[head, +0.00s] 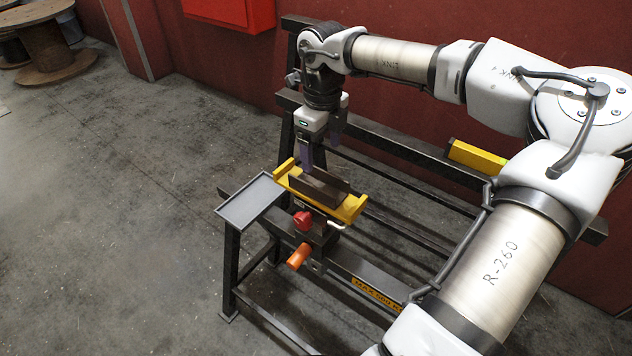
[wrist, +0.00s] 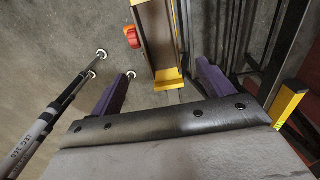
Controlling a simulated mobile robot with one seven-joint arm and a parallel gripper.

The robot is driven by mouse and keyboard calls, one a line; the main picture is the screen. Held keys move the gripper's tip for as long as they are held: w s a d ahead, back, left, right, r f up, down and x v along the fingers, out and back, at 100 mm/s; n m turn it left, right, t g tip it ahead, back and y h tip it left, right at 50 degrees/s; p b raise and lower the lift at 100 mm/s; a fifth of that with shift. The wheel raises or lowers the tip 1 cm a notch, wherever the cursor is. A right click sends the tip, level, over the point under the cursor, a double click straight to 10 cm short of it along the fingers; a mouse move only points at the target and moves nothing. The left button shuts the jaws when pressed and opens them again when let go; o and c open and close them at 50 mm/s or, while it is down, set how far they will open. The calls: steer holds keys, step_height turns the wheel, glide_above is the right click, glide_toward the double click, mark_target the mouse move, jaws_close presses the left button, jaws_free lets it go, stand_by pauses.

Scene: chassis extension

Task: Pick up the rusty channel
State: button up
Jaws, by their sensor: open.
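The rusty channel (head: 319,189) is a dark brown, straight metal piece lying in a yellow cradle (head: 349,212) on the stand. It also shows at the top of the wrist view (wrist: 158,38), its length running away from me, with its far end cut off by the frame. My gripper (head: 320,157) is open, its purple fingers pointing down near the back side of the channel. In the wrist view, the fingers (wrist: 165,70) are spread on either side of the cradle's near yellow end.
A grey tray (head: 249,202) sits left of the cradle. A red knob (head: 302,220) and an orange handle (head: 299,257) stick out in front. Dark rails (head: 385,140) run behind, with another yellow piece (head: 477,157) at right.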

mark_target(318, 179)
step_height(318, 179, down, 5)
steer(key=shift+r, duration=0.15)
steer(key=shift+w+a+f+p, duration=0.1)
steer(key=shift+f+p, duration=0.3)
steer(key=shift+f, duration=0.5)
steer(key=shift+w+a+f+p, duration=0.15)
steer(key=shift+f+p, duration=0.25)
steer(key=shift+f, duration=0.45)
steer(key=shift+w+a+f+p, duration=0.1)
steer(key=shift+f+p, duration=0.3)
steer(key=shift+f, duration=0.5)
steer(key=c, duration=1.6)
